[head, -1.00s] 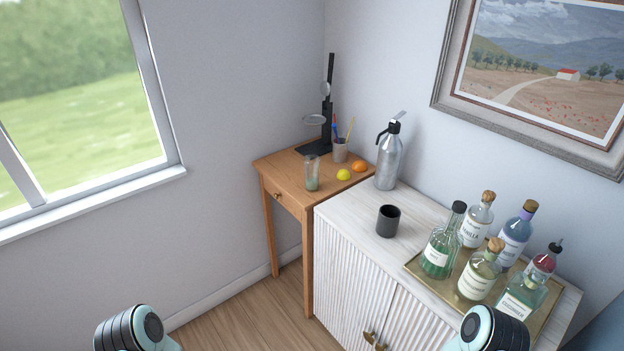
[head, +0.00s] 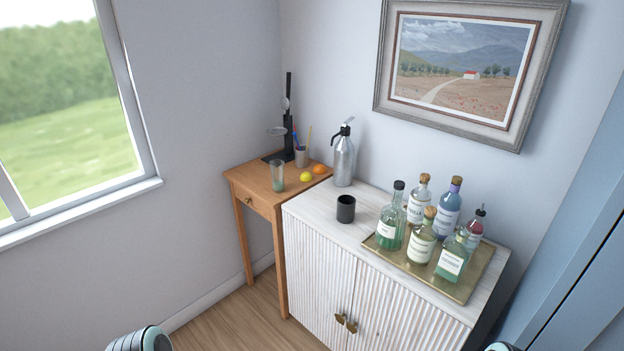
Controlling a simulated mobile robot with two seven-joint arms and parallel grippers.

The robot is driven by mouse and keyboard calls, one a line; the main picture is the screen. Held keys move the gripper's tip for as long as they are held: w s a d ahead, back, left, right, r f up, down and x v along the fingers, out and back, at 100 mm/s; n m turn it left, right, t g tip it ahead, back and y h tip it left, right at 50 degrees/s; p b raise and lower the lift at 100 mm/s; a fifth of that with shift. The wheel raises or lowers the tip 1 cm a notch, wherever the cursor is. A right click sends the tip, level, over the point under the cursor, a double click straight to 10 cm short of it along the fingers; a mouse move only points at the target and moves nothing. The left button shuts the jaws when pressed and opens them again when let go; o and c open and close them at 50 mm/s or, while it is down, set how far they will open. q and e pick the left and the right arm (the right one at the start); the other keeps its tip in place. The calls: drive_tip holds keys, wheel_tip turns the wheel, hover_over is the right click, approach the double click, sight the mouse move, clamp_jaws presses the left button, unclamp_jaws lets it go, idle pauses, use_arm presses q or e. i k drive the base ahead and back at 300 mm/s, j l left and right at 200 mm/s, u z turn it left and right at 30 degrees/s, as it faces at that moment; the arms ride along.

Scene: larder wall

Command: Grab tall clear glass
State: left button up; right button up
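A tall clear glass (head: 278,177) stands upright on the small wooden table (head: 243,180) in the corner, near the table's front edge. It looks faintly green and see-through. A yellow lemon or lime sits to its right. Only parts of my two arms show at the bottom edge of the head view, far from the glass. Neither gripper is in the picture.
Behind the glass are a black juicer stand (head: 288,140) and a pencil cup (head: 301,157). A yellow fruit (head: 306,176) and an orange (head: 320,169) lie beside it. The white cabinet (head: 317,213) holds a siphon (head: 343,158), a dark cup (head: 346,209) and a bottle tray (head: 461,291).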

sight(278, 177)
drive_tip(key=z, duration=1.8)
drive_tip(key=j+z, duration=0.3)
drive_tip(key=k+j+z, duration=0.15)
drive_tip(key=j+z, duration=0.15)
drive_tip(key=j, duration=0.2)
drive_tip(key=k+j, duration=0.1)
drive_tip(key=j, duration=0.35)
drive_tip(key=k+j, duration=0.1)
drive_tip(key=j, duration=0.35)
drive_tip(key=k+j, duration=0.1)
drive_tip(key=j, duration=0.3)
drive_tip(key=k+j, duration=0.1)
drive_tip(key=j, duration=0.35)
drive_tip(key=k+j, duration=0.1)
drive_tip(key=j, duration=0.35)
